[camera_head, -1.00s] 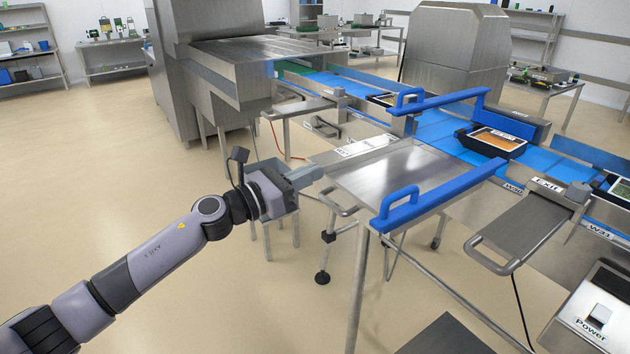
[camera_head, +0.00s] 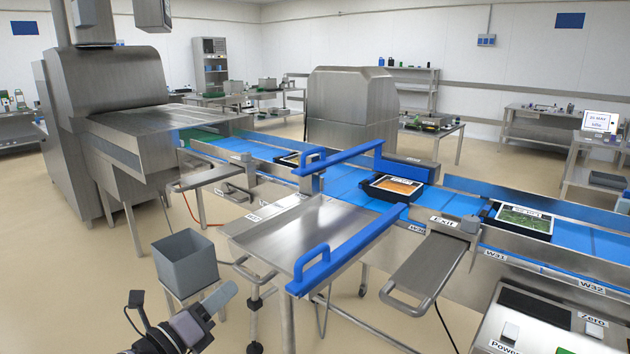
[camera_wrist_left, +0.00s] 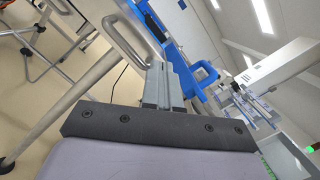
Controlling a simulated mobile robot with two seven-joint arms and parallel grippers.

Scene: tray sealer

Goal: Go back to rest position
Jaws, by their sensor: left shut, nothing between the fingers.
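My left gripper (camera_head: 219,297) is low at the left of the head view, in front of a grey bin and left of the steel side table. Its fingers are together with nothing between them; the left wrist view also shows the closed fingers (camera_wrist_left: 168,85). The gripper is apart from the table and the bin. My right gripper is not in view.
A steel side table (camera_head: 290,240) with blue handles stands by the blue conveyor (camera_head: 340,190). Black trays (camera_head: 395,187) lie on the belt. An open grey bin (camera_head: 186,265) stands on a small stand. A control panel (camera_head: 540,325) is at lower right. Floor at left is clear.

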